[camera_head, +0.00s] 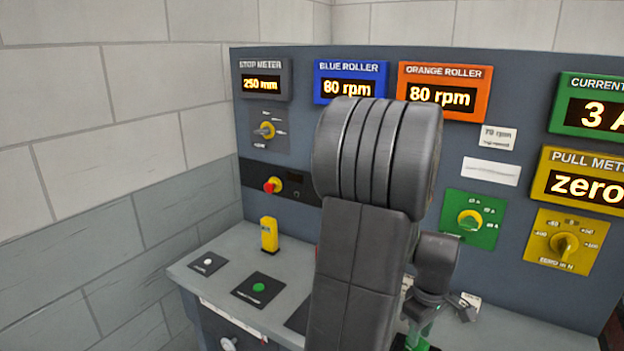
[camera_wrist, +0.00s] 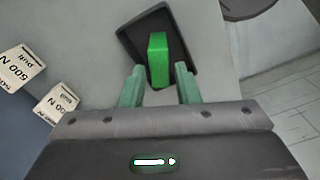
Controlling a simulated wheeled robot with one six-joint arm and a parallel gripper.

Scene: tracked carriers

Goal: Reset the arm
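My gripper (camera_wrist: 160,72) has two green fingers, seen in the wrist view. They are spread apart, with a gap on each side of a green block (camera_wrist: 158,52). The block stands on a dark plate (camera_wrist: 133,42) on the grey desk surface, at or just beyond the fingertips. Nothing is held between the fingers. In the head view my arm fills the middle and hides much of the panel and desk. A bit of green shows below my wrist there, and I cannot tell whether it is finger or block.
A control panel (camera_head: 335,136) with displays and knobs stands behind the desk (camera_head: 215,270). A yellow upright part (camera_head: 269,234), a green button (camera_head: 258,287) and a white button (camera_head: 207,262) are on the desk's left. Labels (camera_wrist: 57,103) lie near my gripper. A wall is at left.

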